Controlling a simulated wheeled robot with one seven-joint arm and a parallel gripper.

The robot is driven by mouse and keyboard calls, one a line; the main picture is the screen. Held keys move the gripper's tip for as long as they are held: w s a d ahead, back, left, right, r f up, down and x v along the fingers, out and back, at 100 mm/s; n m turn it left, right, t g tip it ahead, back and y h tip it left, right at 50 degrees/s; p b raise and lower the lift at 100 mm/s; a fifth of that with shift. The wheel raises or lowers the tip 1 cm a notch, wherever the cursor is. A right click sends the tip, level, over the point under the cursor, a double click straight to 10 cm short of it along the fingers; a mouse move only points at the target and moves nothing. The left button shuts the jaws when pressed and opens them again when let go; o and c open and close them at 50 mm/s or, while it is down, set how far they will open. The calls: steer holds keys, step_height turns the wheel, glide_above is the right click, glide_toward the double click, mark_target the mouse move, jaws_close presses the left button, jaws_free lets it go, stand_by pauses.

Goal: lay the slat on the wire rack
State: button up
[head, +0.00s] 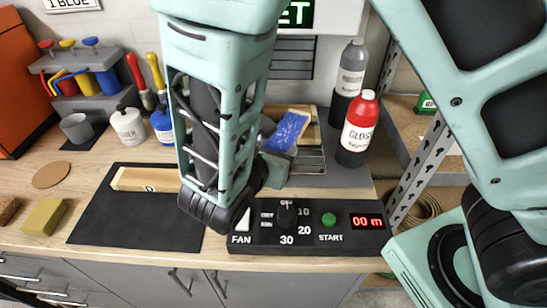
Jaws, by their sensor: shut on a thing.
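A wooden slat with a blue painted face (287,131) is at the back centre, right of my forearm. My gripper (276,165) is mostly hidden behind my arm; its visible part meets the near end of this slat, and it is shut on it. I cannot tell whether the slat touches the rack. A second, bare wooden slat (145,180) with a dark letter lies on the black mat (110,217).
A control box (330,237) with knob, green button and red display stands at the front edge. A red-capped bottle (357,130) and a grey bottle (349,75) stand right of the rack. Jars (128,125), a cup (76,128) and a sponge (44,217) are at left.

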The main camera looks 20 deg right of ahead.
steer(key=shift+f, duration=2.15)
steer(key=shift+f, duration=0.2)
steer(key=o, duration=1.1)
steer(key=shift+c, duration=0.2)
